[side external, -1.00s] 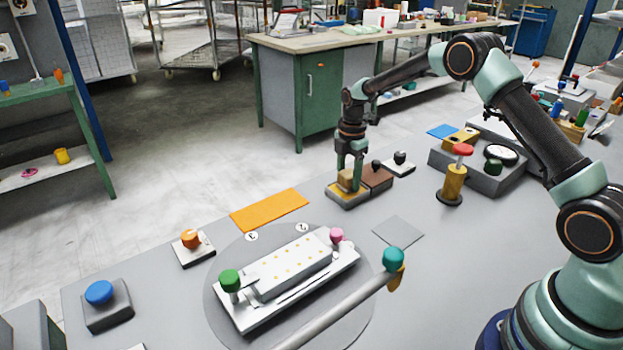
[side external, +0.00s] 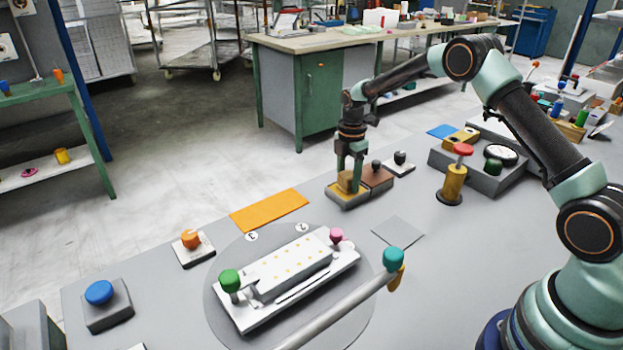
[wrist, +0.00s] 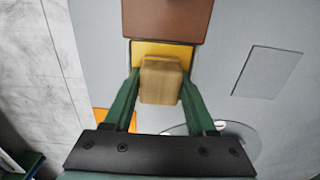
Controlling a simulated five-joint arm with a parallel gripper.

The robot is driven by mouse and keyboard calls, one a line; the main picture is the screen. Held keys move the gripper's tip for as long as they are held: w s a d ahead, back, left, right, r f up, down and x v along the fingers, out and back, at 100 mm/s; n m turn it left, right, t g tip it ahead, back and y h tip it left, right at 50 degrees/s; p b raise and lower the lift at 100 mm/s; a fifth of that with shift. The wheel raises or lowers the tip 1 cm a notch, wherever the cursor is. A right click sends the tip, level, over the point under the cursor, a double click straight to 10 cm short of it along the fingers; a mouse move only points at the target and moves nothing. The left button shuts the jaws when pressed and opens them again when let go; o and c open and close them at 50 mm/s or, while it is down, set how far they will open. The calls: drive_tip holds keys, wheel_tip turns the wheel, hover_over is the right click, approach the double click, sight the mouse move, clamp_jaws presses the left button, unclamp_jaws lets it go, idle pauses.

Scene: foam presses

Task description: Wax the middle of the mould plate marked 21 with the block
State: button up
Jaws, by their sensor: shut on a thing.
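The tan block (side external: 345,182) stands on a shallow yellow tray (side external: 347,200) at the back middle of the table. My gripper (side external: 349,170) points down with its green fingers on either side of the block. In the wrist view my gripper (wrist: 160,82) is shut on the block (wrist: 161,68), with the yellow tray (wrist: 141,53) under and behind it. A pale mould plate (side external: 291,268) with rows of small orange dots lies on a round grey disc (side external: 222,258), front left of my gripper. I cannot read the number 21 on it.
A brown box (side external: 376,178) adjoins the tray. Green (side external: 230,281) and pink (side external: 336,235) knobs flank the plate. A grey bar with a teal knob (side external: 393,258) crosses the disc's front. A yellow post (side external: 453,184) stands right.

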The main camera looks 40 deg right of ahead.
sight(349, 175)
idle(0.4)
drive_tip(key=shift+r, duration=3.45)
drive_tip(key=shift+r, duration=0.1)
